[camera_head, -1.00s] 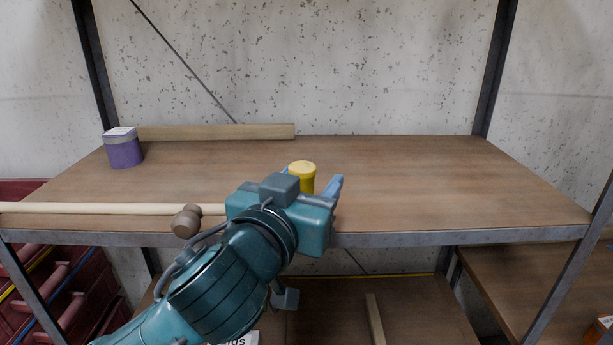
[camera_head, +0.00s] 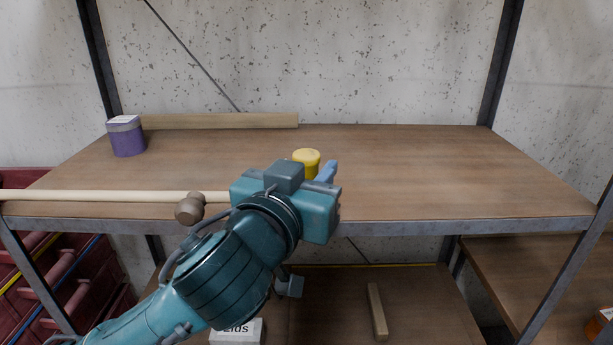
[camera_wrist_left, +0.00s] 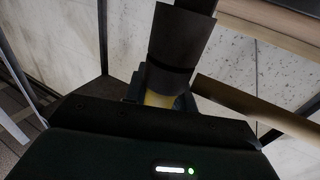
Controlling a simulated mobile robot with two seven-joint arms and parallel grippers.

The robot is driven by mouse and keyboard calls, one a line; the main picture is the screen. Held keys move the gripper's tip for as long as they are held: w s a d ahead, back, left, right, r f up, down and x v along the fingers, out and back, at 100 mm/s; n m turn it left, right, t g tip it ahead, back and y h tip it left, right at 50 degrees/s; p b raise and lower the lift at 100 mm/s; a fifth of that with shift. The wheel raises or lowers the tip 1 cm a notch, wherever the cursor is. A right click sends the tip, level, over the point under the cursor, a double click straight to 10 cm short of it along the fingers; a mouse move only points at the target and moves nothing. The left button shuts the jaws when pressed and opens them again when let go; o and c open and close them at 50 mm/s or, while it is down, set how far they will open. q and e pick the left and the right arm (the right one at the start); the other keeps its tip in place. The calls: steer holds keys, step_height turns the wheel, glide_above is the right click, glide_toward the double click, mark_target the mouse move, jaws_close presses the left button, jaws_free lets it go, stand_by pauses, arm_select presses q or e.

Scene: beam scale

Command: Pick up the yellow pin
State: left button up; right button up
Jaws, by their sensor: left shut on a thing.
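The yellow pin (camera_head: 306,157) stands near the front of the wooden shelf board, with its round top and upper side showing. My left gripper (camera_head: 311,174) is at the pin and shut on it; one blue finger shows along its right side. The gripper body hides the pin's lower part and most of the other finger. In the left wrist view, a bit of yellow (camera_wrist_left: 160,99) shows between the gripper's dark parts, below a dark banded cylinder that I cannot identify. My right gripper is not in view.
A long pale rod (camera_head: 110,196) lies along the shelf's front edge, with a brown knob (camera_head: 190,208) beside my left arm. The shelf's right side (camera_head: 450,175) is clear.

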arm_select(q)
step_height(320, 180, up, 10)
steer(key=shift+f, duration=0.2)
steer(key=shift+c, duration=0.2)
steer(key=shift+r, duration=0.25)
steer(key=shift+p, duration=0.3)
stand_by(1.6)
